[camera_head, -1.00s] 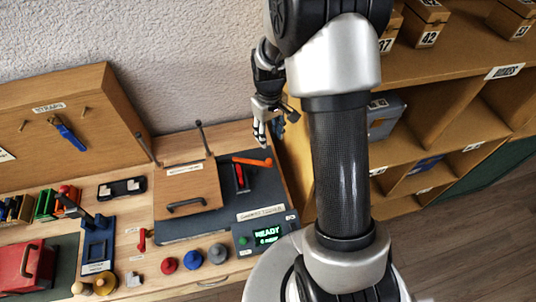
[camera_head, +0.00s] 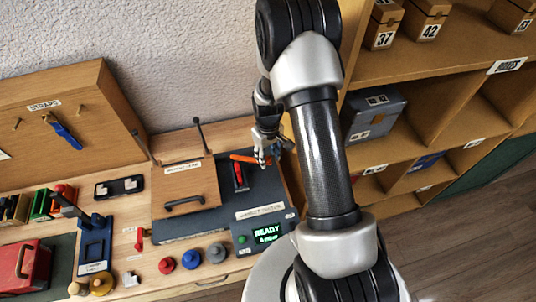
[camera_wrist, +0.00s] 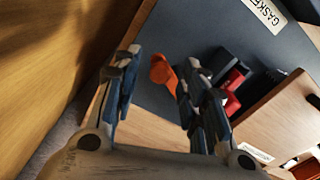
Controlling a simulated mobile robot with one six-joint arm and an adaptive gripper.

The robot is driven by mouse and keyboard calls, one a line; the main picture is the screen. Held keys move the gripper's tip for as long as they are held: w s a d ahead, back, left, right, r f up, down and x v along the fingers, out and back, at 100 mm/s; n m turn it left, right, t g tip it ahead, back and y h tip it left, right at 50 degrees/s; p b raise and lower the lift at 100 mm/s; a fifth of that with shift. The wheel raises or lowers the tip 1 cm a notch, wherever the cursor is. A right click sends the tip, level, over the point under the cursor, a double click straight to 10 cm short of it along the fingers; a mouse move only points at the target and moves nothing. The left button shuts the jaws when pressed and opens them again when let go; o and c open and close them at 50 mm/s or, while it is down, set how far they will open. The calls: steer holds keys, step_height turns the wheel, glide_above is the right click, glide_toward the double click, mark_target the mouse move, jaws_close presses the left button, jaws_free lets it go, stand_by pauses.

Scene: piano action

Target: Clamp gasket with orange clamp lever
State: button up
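The orange clamp lever (camera_head: 242,158) is on the dark gasket tester, its arm pointing right; its rounded end shows in the wrist view (camera_wrist: 163,72). My gripper (camera_head: 263,160) is at the lever's right end. In the wrist view my gripper (camera_wrist: 157,64) is open, with the orange end between the fingertips, nearer the right finger. No grip on it shows. A red piece (camera_head: 240,178) in a black holder lies just below the lever; it also shows in the wrist view (camera_wrist: 232,82), partly behind the right finger. I cannot tell whether it is the gasket.
A wooden hinged box with a handle (camera_head: 185,187) stands left of the lever. The tester's display (camera_head: 267,232) reads READY. A wooden shelf unit (camera_head: 433,97) with a grey box (camera_head: 372,117) is close on the right. Red, blue and grey knobs (camera_head: 192,259) line the front.

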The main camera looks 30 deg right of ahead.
jaws_close()
stand_by(0.4)
